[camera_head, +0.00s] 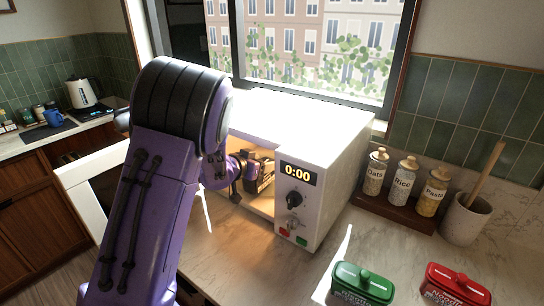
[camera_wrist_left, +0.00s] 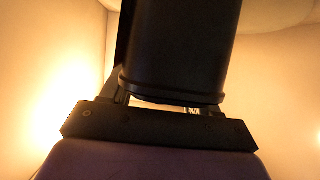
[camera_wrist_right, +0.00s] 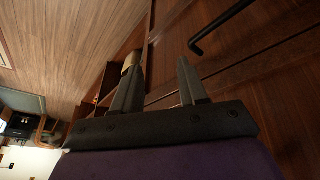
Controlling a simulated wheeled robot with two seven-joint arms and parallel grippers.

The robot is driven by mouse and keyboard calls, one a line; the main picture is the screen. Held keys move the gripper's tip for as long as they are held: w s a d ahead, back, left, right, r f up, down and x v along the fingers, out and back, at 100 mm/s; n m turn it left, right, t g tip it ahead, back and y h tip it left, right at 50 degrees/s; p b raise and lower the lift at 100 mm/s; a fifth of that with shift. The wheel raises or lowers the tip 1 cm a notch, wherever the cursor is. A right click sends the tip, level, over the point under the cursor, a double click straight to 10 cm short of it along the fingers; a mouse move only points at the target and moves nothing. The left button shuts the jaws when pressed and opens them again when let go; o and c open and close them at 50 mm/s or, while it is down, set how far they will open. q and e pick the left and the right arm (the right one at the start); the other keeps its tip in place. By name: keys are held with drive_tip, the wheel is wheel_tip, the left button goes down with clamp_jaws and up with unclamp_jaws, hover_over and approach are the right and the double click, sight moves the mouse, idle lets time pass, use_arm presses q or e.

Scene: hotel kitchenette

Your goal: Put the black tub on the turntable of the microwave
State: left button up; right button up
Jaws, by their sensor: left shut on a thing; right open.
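The white microwave (camera_head: 318,118) stands on the counter with its door (camera_head: 75,180) swung open to the left. My left gripper (camera_head: 258,178) reaches inside its lit cavity and is shut on the black tub (camera_wrist_left: 180,50). The tub fills the middle of the left wrist view and hides most of the fingers; in the head view it is hard to separate from the dark gripper. A pale round-edged surface (camera_wrist_left: 265,12), perhaps the turntable, shows at the top of the left wrist view. Whether the tub touches it I cannot tell. My right gripper (camera_wrist_right: 157,80) is open and empty.
My right gripper is near brown cabinet fronts (camera_wrist_right: 255,60) with a dark handle.

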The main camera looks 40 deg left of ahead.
sight(268, 159)
use_arm(q)
drive_tip(key=shift+w+a+r, duration=0.1)
drive_tip(key=shift+w, duration=0.95)
drive_tip(key=w, duration=0.1)
drive_tip(key=w+p, duration=0.1)
drive_tip(key=shift+w+a+r, duration=0.15)
drive_tip(key=shift+w+r, duration=0.05)
drive_tip(key=shift+w, duration=0.15)
drive_tip(key=shift+w+f+p, duration=0.15)
drive_tip(key=shift+w+f, duration=0.1)
drive_tip(key=shift+f, duration=0.3)
drive_tip(key=shift+w+f+p, duration=0.15)
drive_tip(key=shift+w+f, duration=0.05)
drive_tip(key=shift+f, duration=0.3)
drive_tip(key=shift+a, duration=0.1)
drive_tip(key=shift+s, duration=0.2)
drive_tip(key=o, duration=1.2)
drive_tip(key=shift+f, duration=0.15)
drive_tip(key=shift+r, duration=0.2)
drive_tip(key=shift+s+r, duration=0.15)
drive_tip(key=shift+s, duration=0.15)
drive_tip(key=b+v, duration=0.1)
drive_tip(key=v, duration=1)
drive_tip(key=shift+s+b, duration=0.15)
drive_tip(key=shift+b, duration=0.15)
